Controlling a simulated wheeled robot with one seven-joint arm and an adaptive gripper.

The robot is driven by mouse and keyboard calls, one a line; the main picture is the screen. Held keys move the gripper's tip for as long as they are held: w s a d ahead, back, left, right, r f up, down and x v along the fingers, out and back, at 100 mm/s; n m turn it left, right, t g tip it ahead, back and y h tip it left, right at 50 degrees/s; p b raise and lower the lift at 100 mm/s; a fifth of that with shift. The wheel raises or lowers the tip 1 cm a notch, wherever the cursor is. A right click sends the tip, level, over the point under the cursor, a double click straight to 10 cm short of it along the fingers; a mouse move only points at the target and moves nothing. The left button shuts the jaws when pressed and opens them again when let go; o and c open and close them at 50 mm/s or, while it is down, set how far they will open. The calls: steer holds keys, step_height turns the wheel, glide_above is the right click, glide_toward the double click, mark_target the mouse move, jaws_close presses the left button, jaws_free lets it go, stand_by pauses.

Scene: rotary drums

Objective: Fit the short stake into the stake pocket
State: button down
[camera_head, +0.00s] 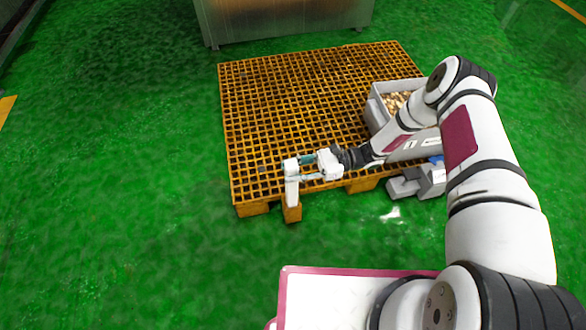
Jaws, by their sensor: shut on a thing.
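The short stake (291,187) is a pale white post, held upright at the front edge of the yellow pallet. My gripper (296,171) reaches it from the right and is shut on its upper part. The stake pocket (292,213) looks like the small orange block that stands out from the pallet's front edge, directly below the stake. The stake's lower end meets or overlaps the top of the pocket in this view. I cannot tell whether it is inside the pocket or just above or in front of it.
The yellow grid pallet (290,100) lies on the green floor. A grey bin (378,112) with brown pieces stands on its right side, partly behind my arm. Grey blocks (405,187) lie near its front right. A metal cabinet (285,20) stands behind. The floor to the left is clear.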

steer(key=shift+f, duration=0.65)
steer(key=c, duration=1.2)
jaws_free()
steer(key=shift+o, duration=0.2)
steer(key=v, duration=1.2)
steer(key=shift+r, duration=0.15)
